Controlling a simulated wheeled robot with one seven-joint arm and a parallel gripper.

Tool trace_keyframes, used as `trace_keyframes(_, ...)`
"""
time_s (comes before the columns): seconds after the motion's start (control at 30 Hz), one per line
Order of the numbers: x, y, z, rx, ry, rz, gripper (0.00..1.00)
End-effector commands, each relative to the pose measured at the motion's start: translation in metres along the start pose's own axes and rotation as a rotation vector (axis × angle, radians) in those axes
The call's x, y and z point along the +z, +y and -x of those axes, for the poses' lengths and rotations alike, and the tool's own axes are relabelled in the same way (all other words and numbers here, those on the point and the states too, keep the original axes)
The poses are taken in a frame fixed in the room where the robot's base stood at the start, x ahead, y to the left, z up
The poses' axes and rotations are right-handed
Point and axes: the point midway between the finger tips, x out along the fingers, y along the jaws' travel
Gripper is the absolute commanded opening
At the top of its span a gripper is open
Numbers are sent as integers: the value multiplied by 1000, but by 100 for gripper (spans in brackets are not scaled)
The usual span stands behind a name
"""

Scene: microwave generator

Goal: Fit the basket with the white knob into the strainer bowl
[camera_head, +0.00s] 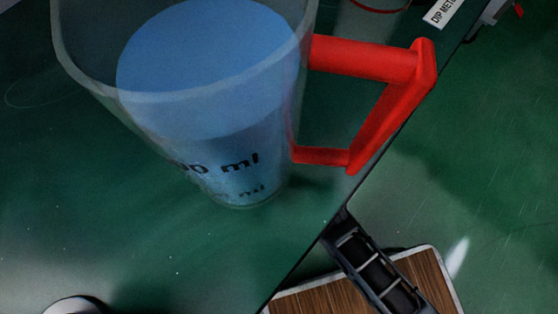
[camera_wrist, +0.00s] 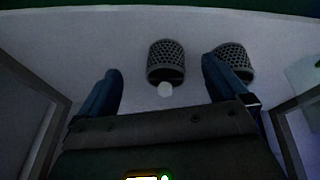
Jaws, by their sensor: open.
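I cannot make out the strainer bowl in either view.
In the head view, a large clear jug (camera_head: 240,150) with blue contents and a red handle (camera_head: 385,115) stands on a dark green surface (camera_head: 60,210) near its edge. A wood-topped piece (camera_head: 310,300) is below right. The wrist view's pale surface (camera_wrist: 100,40) is clear left of the basket.

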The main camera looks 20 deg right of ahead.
Motion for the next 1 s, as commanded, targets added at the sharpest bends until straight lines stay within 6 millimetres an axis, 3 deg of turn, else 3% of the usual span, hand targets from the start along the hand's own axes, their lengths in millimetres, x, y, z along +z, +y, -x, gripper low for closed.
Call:
trace_keyframes(0.03, -17, 4, -12, -24, -39, 50, 100)
trace_keyframes(0.13, -40, 7, -28, -75, -133, 144, 100)
trace_keyframes(0.4, -80, 15, -38, -161, -302, 302, 100)
trace_keyframes(0.57, -83, 15, -44, -177, -331, 328, 100)
trace_keyframes(1.0, -70, 7, -82, -176, -330, 326, 100)
